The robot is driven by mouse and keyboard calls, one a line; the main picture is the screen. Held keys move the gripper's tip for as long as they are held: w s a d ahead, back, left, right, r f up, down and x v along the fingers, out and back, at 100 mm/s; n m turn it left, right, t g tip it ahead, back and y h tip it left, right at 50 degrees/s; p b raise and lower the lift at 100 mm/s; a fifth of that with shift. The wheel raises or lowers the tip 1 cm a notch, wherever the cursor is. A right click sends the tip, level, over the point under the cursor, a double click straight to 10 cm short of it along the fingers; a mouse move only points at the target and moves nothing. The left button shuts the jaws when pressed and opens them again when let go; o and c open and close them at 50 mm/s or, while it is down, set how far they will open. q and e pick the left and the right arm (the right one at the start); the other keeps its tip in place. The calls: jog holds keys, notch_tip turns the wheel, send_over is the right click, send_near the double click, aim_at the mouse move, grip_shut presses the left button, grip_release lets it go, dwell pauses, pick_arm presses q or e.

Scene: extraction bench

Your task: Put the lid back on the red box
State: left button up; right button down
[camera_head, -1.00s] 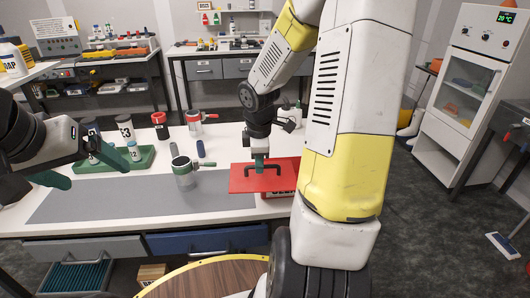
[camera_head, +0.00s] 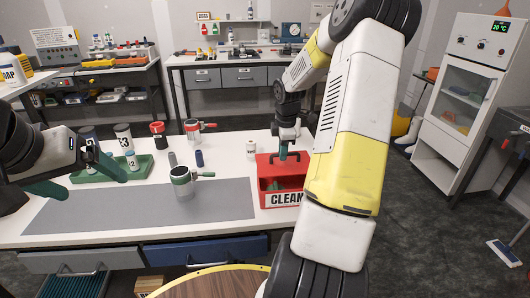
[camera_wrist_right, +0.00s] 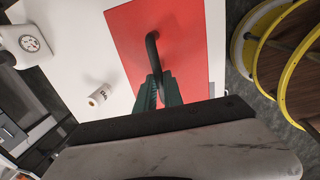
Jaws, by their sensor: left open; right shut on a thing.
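The red box (camera_head: 264,200) with a "CLEAN" label stands at the right of the white bench, partly behind my right arm. My right gripper (camera_head: 285,148) is shut on the black handle of the flat red lid (camera_head: 267,163), which it holds over the rear part of the box. A darker red area shows between lid and label, so the box looks uncovered towards its front. I cannot tell the gap below the lid. In the right wrist view the lid (camera_wrist_right: 190,40) hides the box, and the green fingers (camera_wrist_right: 160,88) grip the handle. My left gripper (camera_head: 82,178) is open and empty.
A green tray (camera_head: 150,166) with containers is at left. A white bottle (camera_head: 251,150) stands near the box.

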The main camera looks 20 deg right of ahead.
aim_at(282, 163)
jog(key=shift+f, duration=1.55)
jog(key=shift+f, duration=0.15)
jog(key=shift+a+f, duration=0.1)
jog(key=shift+f, duration=0.4)
jog(key=c, duration=1.5)
grip_release()
